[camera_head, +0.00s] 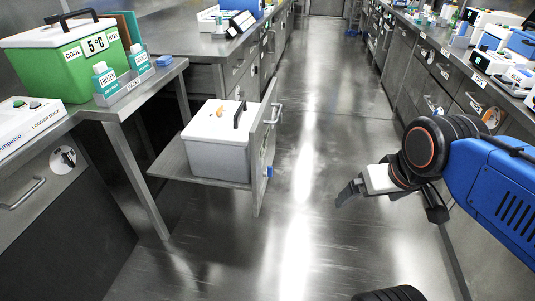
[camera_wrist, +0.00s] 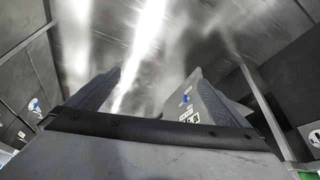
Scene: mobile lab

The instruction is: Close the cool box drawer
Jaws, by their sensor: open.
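The cool box drawer (camera_head: 165,171) is pulled out from under the left bench into the aisle. Its upright metal front panel (camera_head: 258,172) faces right, with a bar handle (camera_head: 275,114) near the top and a blue tag low down. A grey box with a white lid and black handle (camera_head: 217,159) sits in the drawer, with small orange items on its lid. My gripper (camera_head: 348,191) is open and empty to the right of the front panel, apart from it. In the wrist view, a panel with a blue tag (camera_wrist: 187,99) shows beyond my fingers (camera_wrist: 155,92).
A green cool box (camera_head: 70,62) reading 5 °C stands on the left bench beside a tray of white bottles (camera_head: 106,80). A logger dock (camera_head: 25,125) is at far left. Benches with devices line the right. The shiny aisle floor (camera_head: 320,110) is clear beyond the drawer.

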